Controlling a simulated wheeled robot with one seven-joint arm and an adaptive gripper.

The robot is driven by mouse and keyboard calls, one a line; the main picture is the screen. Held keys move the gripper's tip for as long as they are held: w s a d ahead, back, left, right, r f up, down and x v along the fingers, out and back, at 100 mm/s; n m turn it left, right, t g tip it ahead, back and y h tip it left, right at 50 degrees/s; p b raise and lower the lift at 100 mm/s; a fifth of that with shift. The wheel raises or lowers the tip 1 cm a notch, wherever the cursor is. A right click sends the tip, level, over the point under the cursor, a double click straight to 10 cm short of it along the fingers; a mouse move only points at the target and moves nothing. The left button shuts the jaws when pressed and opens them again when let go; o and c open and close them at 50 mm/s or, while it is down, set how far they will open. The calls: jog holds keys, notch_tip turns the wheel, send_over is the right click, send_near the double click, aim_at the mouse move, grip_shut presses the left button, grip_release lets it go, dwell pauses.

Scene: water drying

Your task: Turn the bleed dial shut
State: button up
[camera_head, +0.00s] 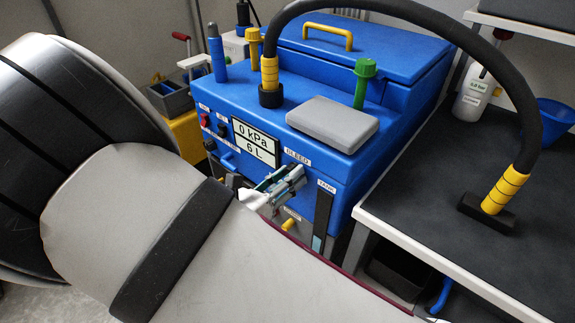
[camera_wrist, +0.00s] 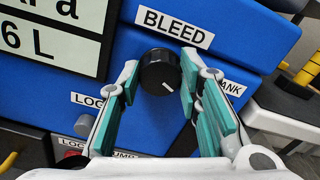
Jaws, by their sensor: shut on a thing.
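The bleed dial (camera_wrist: 160,72) is a round black knob with a white pointer mark, on the blue front panel under the BLEED label (camera_wrist: 174,26). In the wrist view its pointer aims to the lower right. My gripper (camera_wrist: 160,75) has its teal-padded fingers on either side of the dial and is shut on it. In the head view my gripper (camera_head: 290,176) is at the panel below the BLEED label and hides the dial. The blue machine (camera_head: 265,100) has a display (camera_head: 254,143) reading 0 kPa and 6 L.
A black hose (camera_head: 420,18) with yellow-banded ends arches from the machine's top to the dark bench (camera_head: 450,190) at right. A green-capped post (camera_head: 363,82) and grey pad (camera_head: 332,124) are on top. More labels and a yellow knob (camera_head: 288,225) are near the gripper.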

jog(key=n+p, duration=0.4)
jog(key=n, duration=0.3)
jog(key=n+p, duration=0.3)
jog(key=n, duration=0.5)
jog(key=n+p, duration=0.4)
jog(key=n, duration=0.4)
jog(key=shift+f+p, duration=0.25)
jog(key=shift+p, duration=0.1)
jog(key=o, duration=1.1)
jog(key=shift+o, duration=0.2)
jog(key=shift+a, duration=0.1)
